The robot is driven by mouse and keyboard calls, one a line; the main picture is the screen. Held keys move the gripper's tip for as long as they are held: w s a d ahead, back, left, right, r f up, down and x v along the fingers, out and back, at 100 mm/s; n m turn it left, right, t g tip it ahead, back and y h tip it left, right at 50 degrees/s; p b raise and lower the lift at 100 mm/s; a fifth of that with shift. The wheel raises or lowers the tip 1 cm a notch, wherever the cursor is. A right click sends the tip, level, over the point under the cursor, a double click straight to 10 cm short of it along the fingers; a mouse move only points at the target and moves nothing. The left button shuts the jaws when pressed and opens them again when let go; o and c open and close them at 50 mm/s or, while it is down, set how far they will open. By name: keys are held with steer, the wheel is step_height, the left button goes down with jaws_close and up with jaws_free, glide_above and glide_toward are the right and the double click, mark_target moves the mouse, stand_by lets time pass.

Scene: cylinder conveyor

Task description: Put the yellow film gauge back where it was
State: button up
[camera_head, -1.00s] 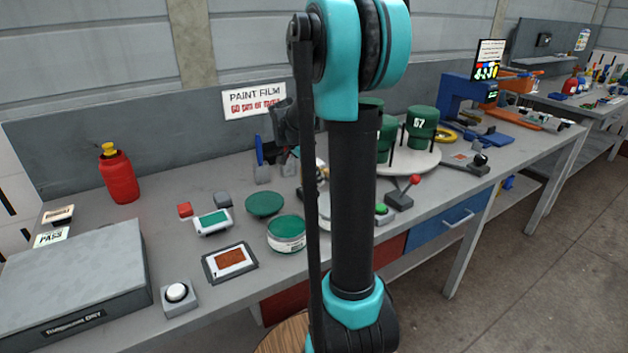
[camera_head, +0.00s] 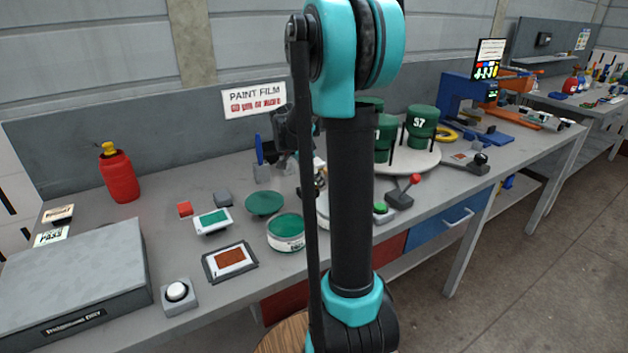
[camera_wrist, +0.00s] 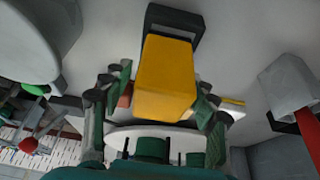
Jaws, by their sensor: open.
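The yellow film gauge (camera_wrist: 167,78) is a yellow block in the middle of the wrist view. Its far end meets a dark frame-like holder (camera_wrist: 178,18) on the light grey bench top. How deep it sits in the holder cannot be told. My gripper (camera_wrist: 160,100) is open, with one finger on each side of the gauge; small gaps seem to show beside it. In the head view the gauge is hidden behind my arm, and only part of my wrist shows left of the dark column.
A blue pen in a grey holder (camera_head: 262,173) stands close left of my wrist. A green-topped tin (camera_head: 286,233) and a flat green disc (camera_head: 264,203) lie nearer. A white turntable (camera_head: 425,160) with green cans is right. A red-knobbed lever (camera_head: 402,192) stands nearer.

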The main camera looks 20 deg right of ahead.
steer(key=v, duration=1.2)
steer(key=shift+r, duration=0.2)
steer(key=shift+d, duration=0.15)
